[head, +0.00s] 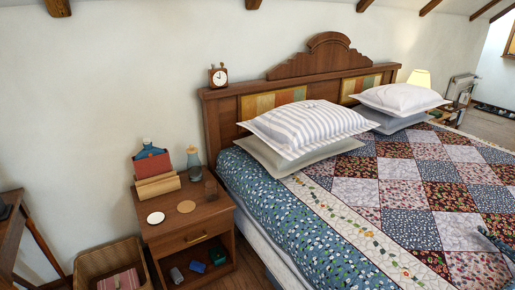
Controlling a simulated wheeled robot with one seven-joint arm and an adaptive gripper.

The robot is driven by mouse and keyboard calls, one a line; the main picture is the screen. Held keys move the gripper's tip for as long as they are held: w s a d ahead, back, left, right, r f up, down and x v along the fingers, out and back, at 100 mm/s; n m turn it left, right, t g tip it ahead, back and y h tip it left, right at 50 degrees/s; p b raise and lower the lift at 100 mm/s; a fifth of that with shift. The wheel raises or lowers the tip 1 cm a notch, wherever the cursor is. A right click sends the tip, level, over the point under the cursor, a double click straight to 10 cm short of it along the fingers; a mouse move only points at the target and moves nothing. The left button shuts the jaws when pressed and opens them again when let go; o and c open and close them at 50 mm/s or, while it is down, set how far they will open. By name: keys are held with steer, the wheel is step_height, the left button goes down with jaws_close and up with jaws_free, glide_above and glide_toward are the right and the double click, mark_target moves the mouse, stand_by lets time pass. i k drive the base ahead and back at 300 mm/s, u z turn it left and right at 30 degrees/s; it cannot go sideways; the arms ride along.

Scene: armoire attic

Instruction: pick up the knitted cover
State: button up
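I cannot pick out a knitted cover for certain. A red and blue soft-looking item (151,163) stands upright in a wooden holder (158,186) on the nightstand (205,218); it is too small to tell whether it is knitted.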

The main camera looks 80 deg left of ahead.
mark_target(158, 165)
steer(key=u, duration=3.35)
steer(key=k, duration=0.4)
steer(key=u, duration=1.05)
steer(key=i, duration=2.3)
steer(key=z, duration=0.9)
